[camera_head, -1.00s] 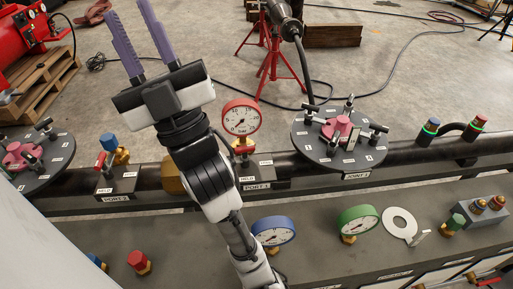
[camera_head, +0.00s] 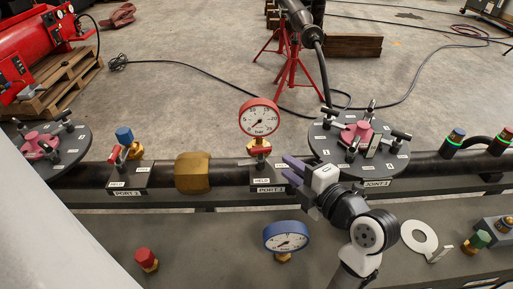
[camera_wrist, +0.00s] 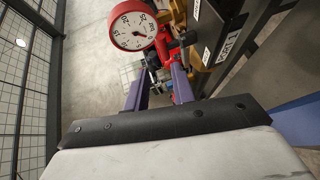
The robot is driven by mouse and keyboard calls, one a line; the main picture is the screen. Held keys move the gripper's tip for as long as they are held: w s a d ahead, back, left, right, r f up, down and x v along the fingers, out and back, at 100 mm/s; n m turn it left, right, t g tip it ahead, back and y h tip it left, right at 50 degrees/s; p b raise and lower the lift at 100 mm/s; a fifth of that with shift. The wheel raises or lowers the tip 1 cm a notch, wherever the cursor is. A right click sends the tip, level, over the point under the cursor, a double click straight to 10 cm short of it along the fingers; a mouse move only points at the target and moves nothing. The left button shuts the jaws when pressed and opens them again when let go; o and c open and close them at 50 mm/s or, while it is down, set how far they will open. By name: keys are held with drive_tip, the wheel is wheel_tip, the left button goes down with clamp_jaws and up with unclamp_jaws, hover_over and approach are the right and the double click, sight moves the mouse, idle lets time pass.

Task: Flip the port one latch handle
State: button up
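The port one latch handle (camera_head: 258,151) is a small red piece under the red-rimmed gauge (camera_head: 260,118), on the block labelled PORT 1 (camera_head: 270,190). In the wrist view, red parts (camera_wrist: 163,48) show beside the gauge (camera_wrist: 132,31), just beyond the fingertips. My gripper (camera_head: 287,169) is right of the port one block in the head view, its purple fingers pointing left toward it. In the wrist view my gripper (camera_wrist: 158,85) has its two fingers apart, with no object clearly held between them. Whether a finger touches the handle cannot be told.
A round flange disc (camera_head: 400,160) with clamps stands close behind my gripper. A blue gauge (camera_head: 286,237) stands in front on the bench. Port 2 with its red handle (camera_head: 116,155) and a brass fitting (camera_head: 192,172) are left.

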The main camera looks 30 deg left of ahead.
sight(263, 151)
drive_tip(key=p+x, duration=0.1)
drive_tip(key=x, duration=0.3)
drive_tip(key=p+x, duration=0.1)
drive_tip(key=x, duration=0.4)
drive_tip(key=p+x, duration=0.2)
drive_tip(key=x, duration=0.2)
drive_tip(key=shift+s+a+f, duration=0.1)
drive_tip(key=shift+a+f, duration=0.15)
drive_tip(key=shift+f, duration=0.1)
clamp_jaws()
